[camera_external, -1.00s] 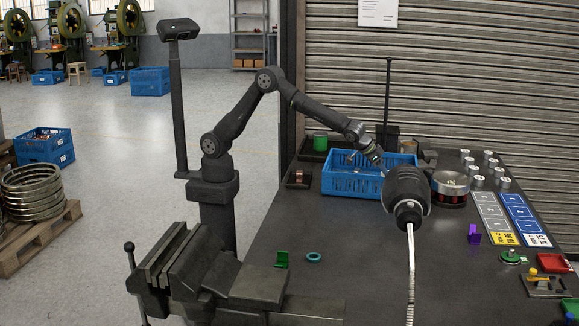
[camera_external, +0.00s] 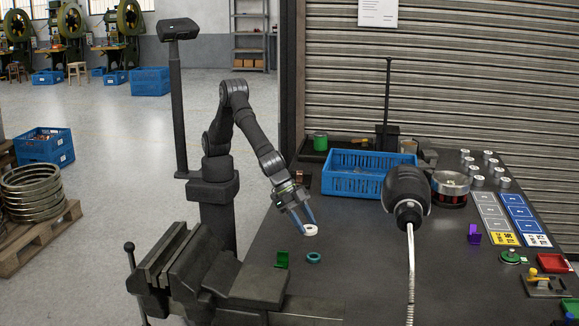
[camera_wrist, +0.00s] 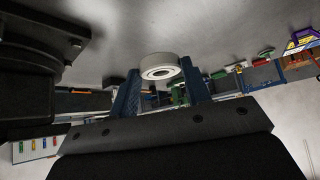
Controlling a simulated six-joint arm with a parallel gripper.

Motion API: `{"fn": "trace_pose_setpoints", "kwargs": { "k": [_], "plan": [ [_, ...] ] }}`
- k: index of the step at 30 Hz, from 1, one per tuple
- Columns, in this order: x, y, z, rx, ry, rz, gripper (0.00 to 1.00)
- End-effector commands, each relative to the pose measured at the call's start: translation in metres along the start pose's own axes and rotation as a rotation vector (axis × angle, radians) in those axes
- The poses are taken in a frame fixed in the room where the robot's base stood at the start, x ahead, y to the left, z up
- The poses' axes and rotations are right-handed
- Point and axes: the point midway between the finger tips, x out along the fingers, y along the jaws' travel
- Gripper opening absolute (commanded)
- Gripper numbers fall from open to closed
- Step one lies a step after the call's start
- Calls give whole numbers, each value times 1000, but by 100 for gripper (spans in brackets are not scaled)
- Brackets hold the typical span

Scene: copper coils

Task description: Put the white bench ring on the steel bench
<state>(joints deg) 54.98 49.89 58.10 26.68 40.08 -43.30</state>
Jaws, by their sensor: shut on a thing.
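The white bench ring (camera_external: 311,231) is held at the tips of my gripper (camera_external: 304,222), near the front left of the dark steel bench (camera_external: 370,265). In the wrist view, the white ring (camera_wrist: 158,70) sits between the two blue fingers of my gripper (camera_wrist: 160,84), its round hole showing. The gripper is shut on it. The ring appears to be above the bench top; the exact gap is hard to tell.
A teal ring (camera_external: 314,258) and a green bracket (camera_external: 282,260) lie just in front of the held ring. A vise (camera_external: 190,270) stands at the bench's front left. A blue crate (camera_external: 350,187) is behind. The bench's middle front is clear.

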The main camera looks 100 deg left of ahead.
Motion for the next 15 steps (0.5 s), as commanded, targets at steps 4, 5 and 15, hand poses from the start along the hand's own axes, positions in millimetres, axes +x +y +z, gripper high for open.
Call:
{"fn": "trace_pose_setpoints", "kwargs": {
  "k": [4, 5, 15],
  "plan": [
    [-16, 62, 20, 71, 1, 56, 13],
    [-19, 72, 24, 82, 1, 64, 13],
    [-29, 126, 53, 147, -2, 114, 13]
  ]
}}
